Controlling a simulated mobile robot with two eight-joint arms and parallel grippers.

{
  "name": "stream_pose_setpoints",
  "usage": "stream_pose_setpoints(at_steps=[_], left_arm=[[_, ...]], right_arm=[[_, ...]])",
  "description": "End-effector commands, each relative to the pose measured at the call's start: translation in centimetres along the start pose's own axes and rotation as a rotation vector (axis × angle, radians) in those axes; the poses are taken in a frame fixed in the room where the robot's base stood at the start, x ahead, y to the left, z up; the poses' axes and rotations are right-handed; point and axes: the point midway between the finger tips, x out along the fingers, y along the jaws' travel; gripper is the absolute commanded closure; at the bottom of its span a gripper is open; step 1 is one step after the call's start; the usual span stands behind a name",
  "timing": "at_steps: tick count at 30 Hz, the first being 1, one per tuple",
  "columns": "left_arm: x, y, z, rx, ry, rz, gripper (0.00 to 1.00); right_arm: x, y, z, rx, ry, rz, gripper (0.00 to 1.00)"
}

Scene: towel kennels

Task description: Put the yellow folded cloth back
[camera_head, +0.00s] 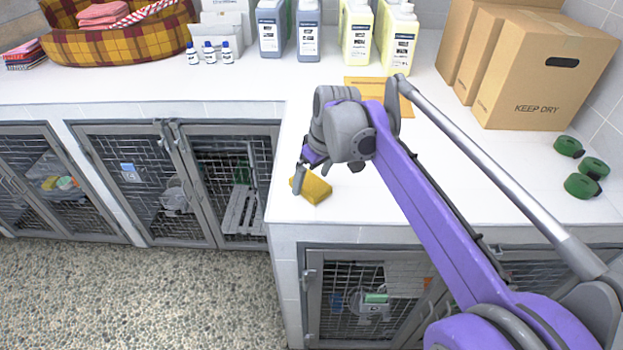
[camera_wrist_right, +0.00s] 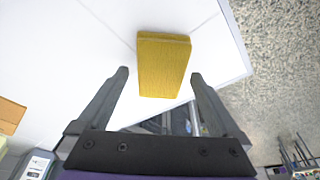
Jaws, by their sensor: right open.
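The yellow folded cloth (camera_head: 312,187) lies on the white countertop close to its front left corner. In the right wrist view the cloth (camera_wrist_right: 163,66) shows as a flat yellow block just beyond and between my fingertips. My right gripper (camera_head: 306,180) is over the counter at the cloth, partly hidden by its own arm in the head view. In the wrist view my right gripper (camera_wrist_right: 159,74) is open, with nothing between its fingers near the palm. My left gripper does not show.
Cardboard boxes (camera_head: 535,80) and green rolls (camera_head: 580,186) are on the right of the counter. Bottles (camera_head: 270,30) stand at the back. A plaid bed (camera_head: 110,42) with folded pink cloths (camera_head: 103,13) is at the back left. Barred kennels (camera_head: 150,180) line the counter's front.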

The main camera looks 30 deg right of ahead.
Motion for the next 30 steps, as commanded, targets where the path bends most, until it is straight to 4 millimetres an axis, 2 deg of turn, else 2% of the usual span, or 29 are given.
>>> stream_pose_setpoints(at_steps=[9, 15, 21, 30], left_arm=[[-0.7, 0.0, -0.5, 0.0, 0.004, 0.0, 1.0], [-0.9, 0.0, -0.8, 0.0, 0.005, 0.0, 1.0], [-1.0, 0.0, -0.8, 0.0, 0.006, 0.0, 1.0], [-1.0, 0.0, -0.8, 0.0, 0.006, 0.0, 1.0]], right_arm=[[-6.9, 0.1, 0.0, 0.002, 0.001, 0.0, 0.0], [-10.0, 0.0, 0.0, 0.001, 0.0, 0.0, 0.0], [-11.1, 0.0, 0.0, 0.001, 0.0, 0.0, 0.0], [-11.1, 0.0, 0.0, 0.0, 0.0, 0.0, 0.0]])
